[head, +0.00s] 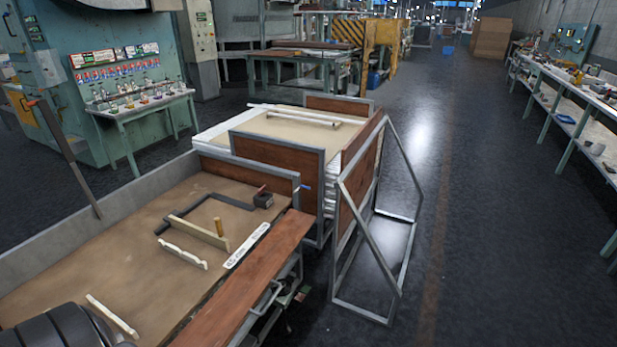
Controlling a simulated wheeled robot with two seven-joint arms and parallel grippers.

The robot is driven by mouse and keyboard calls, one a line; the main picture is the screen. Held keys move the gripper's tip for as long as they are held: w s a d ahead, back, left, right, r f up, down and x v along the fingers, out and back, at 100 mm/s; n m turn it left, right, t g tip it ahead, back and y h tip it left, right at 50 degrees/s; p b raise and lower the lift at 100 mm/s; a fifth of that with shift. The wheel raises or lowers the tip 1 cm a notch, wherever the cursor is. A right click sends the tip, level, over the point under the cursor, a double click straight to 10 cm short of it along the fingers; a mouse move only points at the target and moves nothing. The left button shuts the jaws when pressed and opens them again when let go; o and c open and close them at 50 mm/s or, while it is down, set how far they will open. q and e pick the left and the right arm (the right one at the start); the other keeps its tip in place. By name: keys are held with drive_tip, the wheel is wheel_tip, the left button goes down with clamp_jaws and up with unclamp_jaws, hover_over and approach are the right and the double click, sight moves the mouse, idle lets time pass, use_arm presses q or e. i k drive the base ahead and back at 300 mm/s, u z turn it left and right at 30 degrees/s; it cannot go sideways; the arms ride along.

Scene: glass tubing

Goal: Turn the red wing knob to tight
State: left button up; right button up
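A small red piece (262,188) sticks up at a dark block (263,201) near the far right corner of the brown workbench (130,235). It may be the red wing knob, but it is too small to tell its shape or how it is turned. Another small red spot (302,294) shows low beside the bench, also unclear. Neither of my grippers is in view. A black ribbed shape at the bottom left corner may be part of my own arm.
On the bench lie a dark angled bar (207,205), a pale bar with an upright wooden peg (218,228), and pale wooden pieces (182,254) (112,315). A brown plank (250,280) runs along its right edge. A metal frame (378,225) stands right; floor beyond is clear.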

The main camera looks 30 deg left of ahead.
sight(260, 192)
drive_tip(key=u, duration=0.1)
drive_tip(key=i, duration=1)
drive_tip(key=u, duration=0.35)
